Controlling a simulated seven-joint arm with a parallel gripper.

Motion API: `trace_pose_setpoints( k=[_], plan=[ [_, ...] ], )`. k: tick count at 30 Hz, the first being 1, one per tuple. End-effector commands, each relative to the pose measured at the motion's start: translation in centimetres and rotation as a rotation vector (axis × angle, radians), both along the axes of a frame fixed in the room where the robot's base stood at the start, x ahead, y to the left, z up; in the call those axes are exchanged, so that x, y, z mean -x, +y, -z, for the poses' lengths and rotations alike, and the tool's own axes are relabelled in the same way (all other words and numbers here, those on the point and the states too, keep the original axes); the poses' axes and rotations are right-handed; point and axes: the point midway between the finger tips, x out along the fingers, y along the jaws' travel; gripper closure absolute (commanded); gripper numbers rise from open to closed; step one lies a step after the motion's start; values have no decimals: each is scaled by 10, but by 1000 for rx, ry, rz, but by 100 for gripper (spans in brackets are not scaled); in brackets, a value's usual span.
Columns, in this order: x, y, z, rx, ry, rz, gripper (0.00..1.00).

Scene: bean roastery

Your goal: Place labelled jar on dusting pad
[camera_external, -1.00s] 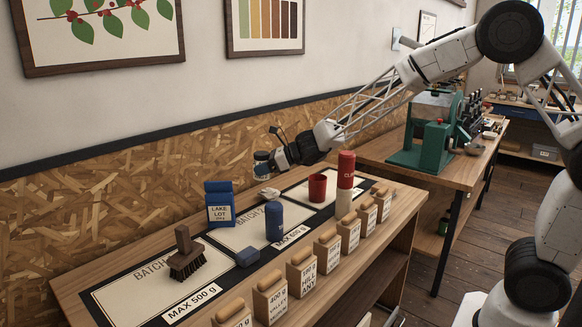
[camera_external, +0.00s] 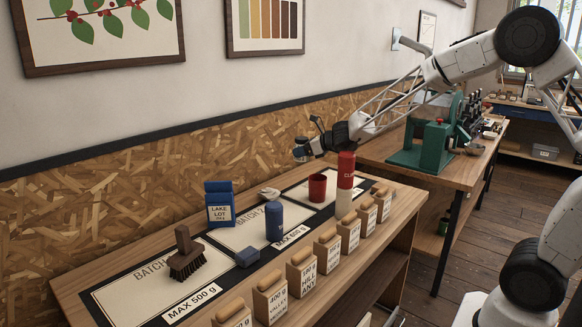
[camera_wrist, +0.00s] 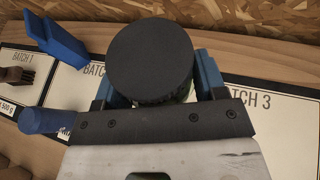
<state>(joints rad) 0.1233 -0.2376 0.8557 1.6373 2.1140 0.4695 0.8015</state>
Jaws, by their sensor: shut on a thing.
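My gripper (camera_external: 309,150) is shut on a jar (camera_external: 301,149), held in the air above the back of the counter. In the wrist view the jar's round black lid (camera_wrist: 150,60) sits between the blue fingers of my gripper (camera_wrist: 155,85) and hides most of the jar's body. The jar's label cannot be read. Three pale panels lie on the dark mat: Batch 1 (camera_external: 122,287), Batch 2 (camera_external: 240,235) and Batch 3 (camera_external: 331,201). None is marked as a dusting pad, so I cannot tell which is meant.
Batch 1 holds a brush (camera_external: 187,259). A blue bag (camera_external: 219,206), blue cylinder (camera_external: 274,222) and blue block (camera_external: 248,257) stand around Batch 2. Labelled boxes (camera_external: 301,272) line the front.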

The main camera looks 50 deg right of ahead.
Motion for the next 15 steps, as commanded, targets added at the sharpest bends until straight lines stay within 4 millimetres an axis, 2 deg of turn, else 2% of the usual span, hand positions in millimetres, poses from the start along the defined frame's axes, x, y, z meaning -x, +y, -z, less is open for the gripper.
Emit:
trace_pose_setpoints(
  k=[8,15],
  plan=[
    [36,-49,9,0,1,-20,65],
    [76,-89,19,0,1,-46,65]
  ],
)
